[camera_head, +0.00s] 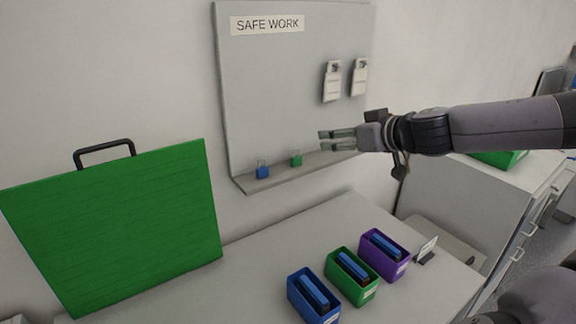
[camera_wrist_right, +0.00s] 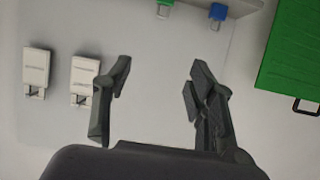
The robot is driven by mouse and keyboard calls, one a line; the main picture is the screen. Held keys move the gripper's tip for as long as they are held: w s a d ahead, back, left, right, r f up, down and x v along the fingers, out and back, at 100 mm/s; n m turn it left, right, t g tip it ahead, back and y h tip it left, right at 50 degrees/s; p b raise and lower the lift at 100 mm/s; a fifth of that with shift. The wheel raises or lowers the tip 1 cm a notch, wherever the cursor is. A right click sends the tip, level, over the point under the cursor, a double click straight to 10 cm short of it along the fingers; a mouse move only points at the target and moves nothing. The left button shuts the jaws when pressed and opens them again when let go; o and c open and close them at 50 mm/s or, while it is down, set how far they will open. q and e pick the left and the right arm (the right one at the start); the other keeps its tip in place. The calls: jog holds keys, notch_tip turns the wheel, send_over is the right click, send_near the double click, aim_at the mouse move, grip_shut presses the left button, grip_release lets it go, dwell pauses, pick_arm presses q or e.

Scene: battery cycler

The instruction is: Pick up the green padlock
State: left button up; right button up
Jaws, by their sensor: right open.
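The green padlock (camera_head: 296,160) stands upright on the narrow ledge of the grey SAFE WORK board, to the right of a blue padlock (camera_head: 262,172). In the right wrist view the green padlock (camera_wrist_right: 165,4) is partly cut off at the top edge, with the blue padlock (camera_wrist_right: 218,13) to its right. My right gripper (camera_head: 322,141) comes in from the right in front of the board, its fingers pointing left. It is open and empty, apart from the green padlock and to its upper right in the head view. My left gripper is not in view.
Two white tags (camera_head: 332,82) hang on the board (camera_head: 270,90). A large green handled panel (camera_head: 120,225) stands at left. Blue (camera_head: 300,293), green (camera_head: 338,282) and purple (camera_head: 390,268) bins holding blue items stand on the grey table (camera_head: 250,285). The table's middle left is clear.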

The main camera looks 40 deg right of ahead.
notch_tip(320, 180, down, 4)
jog(key=b, duration=0.3)
send_near(297, 157)
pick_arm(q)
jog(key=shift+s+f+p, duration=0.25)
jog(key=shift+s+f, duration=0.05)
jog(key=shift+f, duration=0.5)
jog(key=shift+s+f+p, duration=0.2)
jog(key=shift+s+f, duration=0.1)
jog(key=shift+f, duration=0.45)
pick_arm(e)
jog(key=shift+x, duration=1.95)
jog(key=shift+x, duration=2.55)
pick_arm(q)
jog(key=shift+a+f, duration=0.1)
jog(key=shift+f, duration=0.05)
pick_arm(e)
jog(key=shift+c, duration=0.4)
grip_shut()
